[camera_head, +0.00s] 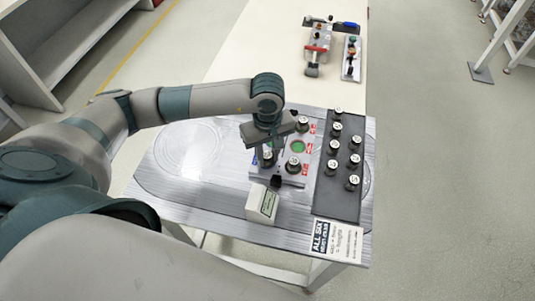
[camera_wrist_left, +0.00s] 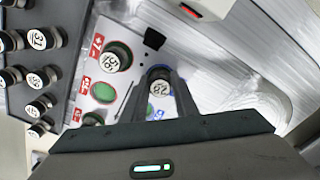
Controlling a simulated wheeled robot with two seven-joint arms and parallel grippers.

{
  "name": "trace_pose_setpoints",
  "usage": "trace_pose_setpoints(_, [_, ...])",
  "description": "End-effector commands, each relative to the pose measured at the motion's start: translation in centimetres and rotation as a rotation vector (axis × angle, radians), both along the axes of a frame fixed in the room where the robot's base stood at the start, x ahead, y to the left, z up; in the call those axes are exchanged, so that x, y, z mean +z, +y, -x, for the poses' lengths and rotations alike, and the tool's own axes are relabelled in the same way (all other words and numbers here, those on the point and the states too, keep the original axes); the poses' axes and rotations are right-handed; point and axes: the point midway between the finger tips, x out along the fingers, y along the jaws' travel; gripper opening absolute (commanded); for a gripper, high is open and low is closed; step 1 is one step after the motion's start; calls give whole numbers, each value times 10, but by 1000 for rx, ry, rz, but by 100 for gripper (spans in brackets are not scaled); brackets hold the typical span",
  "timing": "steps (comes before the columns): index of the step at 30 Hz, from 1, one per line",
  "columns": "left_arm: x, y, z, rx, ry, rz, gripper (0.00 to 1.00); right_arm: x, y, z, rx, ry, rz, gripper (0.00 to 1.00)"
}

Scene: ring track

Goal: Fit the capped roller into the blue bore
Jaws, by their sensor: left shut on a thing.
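My left gripper (camera_head: 266,152) is shut on a capped roller (camera_wrist_left: 160,86) numbered 28, whose white cap shows between the fingers in the left wrist view. The roller is upright at the blue bore (camera_wrist_left: 158,71), whose blue rim shows just behind the cap. How deep it sits is hidden by the fingers. The bore plate (camera_head: 262,178) lies under the gripper. Two other capped rollers, one at the front (camera_head: 294,163) and one at the back (camera_head: 302,123), stand in the plate, with an open green bore (camera_head: 298,147) between them. My right gripper is not in view.
A dark tray (camera_head: 325,204) with several capped rollers stands right of the plate. A small grey display box (camera_head: 262,203) stands in front, and a printed card (camera_head: 336,241) lies at the table's front right. The table's left side is clear.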

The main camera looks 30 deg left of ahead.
Motion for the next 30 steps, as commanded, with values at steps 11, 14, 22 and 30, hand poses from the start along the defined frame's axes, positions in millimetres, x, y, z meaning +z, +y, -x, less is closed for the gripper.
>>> trace_pose_setpoints(11, [-1, 0, 0, 0, 1, -1, 45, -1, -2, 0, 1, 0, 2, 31])
trace_pose_setpoints(14, [0, 0, 0, 0, 1, -1, 45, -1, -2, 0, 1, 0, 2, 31])
trace_pose_setpoints(22, [11, 0, -2, 0, -4, 0, 45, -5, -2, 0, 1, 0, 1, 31])
trace_pose_setpoints(30, [53, 0, -2, -2, -6, 0, 45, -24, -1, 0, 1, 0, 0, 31])
